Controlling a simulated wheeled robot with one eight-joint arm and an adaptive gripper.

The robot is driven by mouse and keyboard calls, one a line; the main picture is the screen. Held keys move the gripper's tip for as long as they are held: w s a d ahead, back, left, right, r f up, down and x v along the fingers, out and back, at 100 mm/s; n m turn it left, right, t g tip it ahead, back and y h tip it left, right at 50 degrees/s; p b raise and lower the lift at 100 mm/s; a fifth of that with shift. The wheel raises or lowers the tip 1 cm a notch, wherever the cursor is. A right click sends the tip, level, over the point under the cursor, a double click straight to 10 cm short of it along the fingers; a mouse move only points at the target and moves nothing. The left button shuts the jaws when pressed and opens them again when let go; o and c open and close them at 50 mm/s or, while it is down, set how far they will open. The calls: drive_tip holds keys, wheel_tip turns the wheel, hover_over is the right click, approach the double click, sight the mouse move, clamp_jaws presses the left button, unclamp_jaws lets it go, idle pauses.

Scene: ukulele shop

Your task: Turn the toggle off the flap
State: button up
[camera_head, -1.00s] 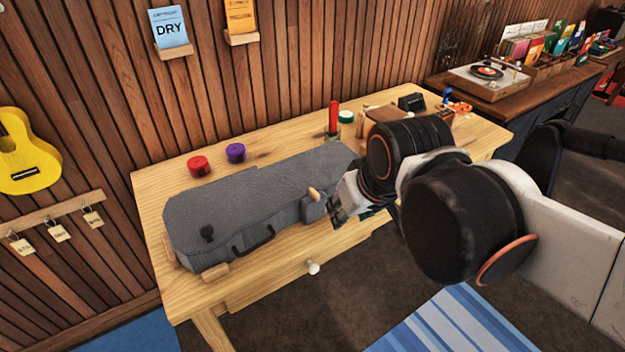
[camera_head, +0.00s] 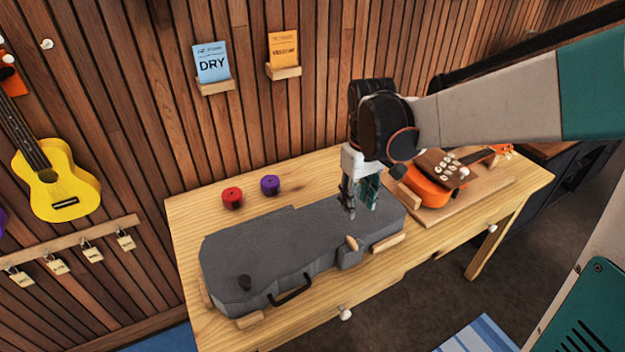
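A grey case (camera_head: 285,238) lies on the wooden table. A small wooden toggle (camera_head: 352,243) sits at the case's front edge, right of its black handle (camera_head: 290,291). The toggle is at the top of a small grey flap or pocket (camera_head: 349,259) on the front side; how far it overlaps the flap is too small to tell. My gripper (camera_head: 361,213) points down over the right part of the case, above and just behind the toggle. Its fingers look apart with nothing between them, and it does not appear to touch the toggle.
Wooden blocks (camera_head: 388,244) border the case. Red (camera_head: 232,197) and purple (camera_head: 270,185) round items sit behind it. An orange ukulele (camera_head: 428,186) lies to the right. The table's front right is clear.

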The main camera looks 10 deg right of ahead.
sight(352, 241)
wheel_tip(352, 241, down, 14)
drive_tip(key=b, duration=0.5)
drive_tip(key=shift+r, duration=0.2)
drive_tip(key=shift+s, duration=0.1)
drive_tip(key=shift+c, duration=0.6)
clamp_jaws()
